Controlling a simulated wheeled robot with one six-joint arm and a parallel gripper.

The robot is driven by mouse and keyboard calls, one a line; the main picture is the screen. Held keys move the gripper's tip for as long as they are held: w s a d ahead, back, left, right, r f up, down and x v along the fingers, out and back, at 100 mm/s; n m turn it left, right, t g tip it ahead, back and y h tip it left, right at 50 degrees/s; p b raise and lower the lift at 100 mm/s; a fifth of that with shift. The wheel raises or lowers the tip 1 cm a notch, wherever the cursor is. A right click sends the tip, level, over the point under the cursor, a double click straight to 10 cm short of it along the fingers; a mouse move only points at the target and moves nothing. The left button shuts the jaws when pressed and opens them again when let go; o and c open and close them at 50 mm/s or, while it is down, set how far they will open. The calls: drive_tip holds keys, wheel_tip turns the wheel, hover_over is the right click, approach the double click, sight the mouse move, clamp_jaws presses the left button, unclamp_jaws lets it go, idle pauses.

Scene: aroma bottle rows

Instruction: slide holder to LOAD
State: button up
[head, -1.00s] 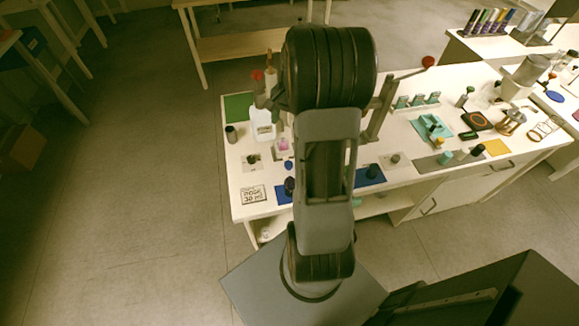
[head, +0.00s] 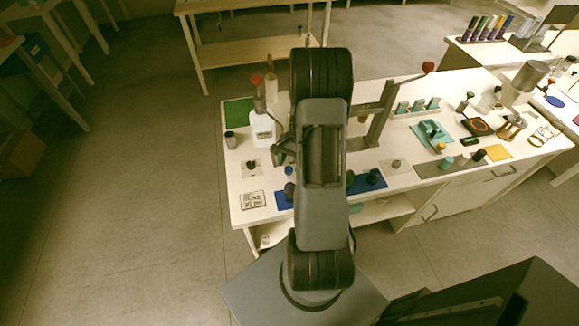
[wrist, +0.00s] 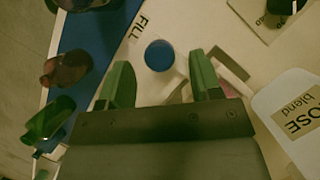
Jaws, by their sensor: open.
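In the wrist view, a small pale frame with a pink part (wrist: 238,88) shows beside and beyond the right finger; it may be the holder, but I cannot tell. A round blue cap or knob (wrist: 159,55) lies ahead of the fingers, beside the printed word FILL (wrist: 139,28). No LOAD mark is readable. My gripper (wrist: 163,80) is open, its two green fingers apart, with nothing seen held between them. In the head view my arm hides the fingertips and the pink part.
A white bottle labelled ROSE blend (wrist: 295,115) stands close on the right; it also shows in the head view (head: 262,130). A blue mat (wrist: 88,38) on the left carries a reddish bottle (wrist: 65,70) and a green bottle (wrist: 45,122). A press-like stand (head: 380,120) is right of my arm.

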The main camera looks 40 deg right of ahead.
drive_tip(key=shift+x, duration=1)
clamp_jaws()
